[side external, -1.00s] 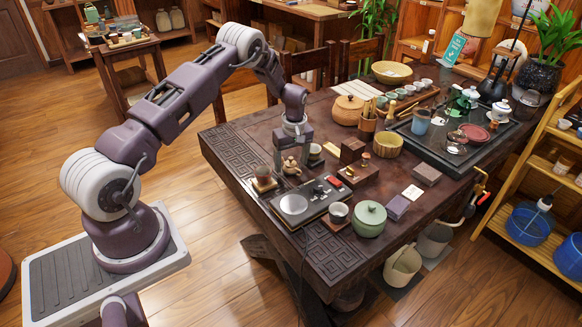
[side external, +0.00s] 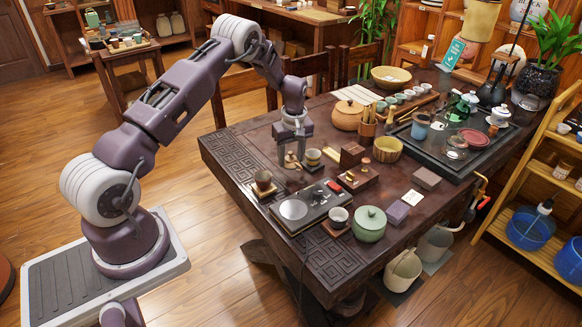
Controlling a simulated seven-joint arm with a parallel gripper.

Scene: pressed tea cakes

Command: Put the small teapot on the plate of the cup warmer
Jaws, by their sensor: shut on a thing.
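The small brown teapot (side external: 291,161) is near the back left part of the dark table. My gripper (side external: 291,157) points down over it, with its fingers on either side, shut on it. The fingers hide part of the teapot, and I cannot tell whether its base touches the table. The cup warmer (side external: 312,205) is a flat dark slab in front of the gripper, lower in the picture. Its round grey plate (side external: 293,209) is at its left end and bare.
A brown cup (side external: 263,179) on a coaster stands left of the teapot; another cup (side external: 313,158) stands close on its right. A dark cup (side external: 338,216) and a green lidded jar (side external: 369,223) are right of the warmer. Wooden boxes (side external: 357,178) lie behind it.

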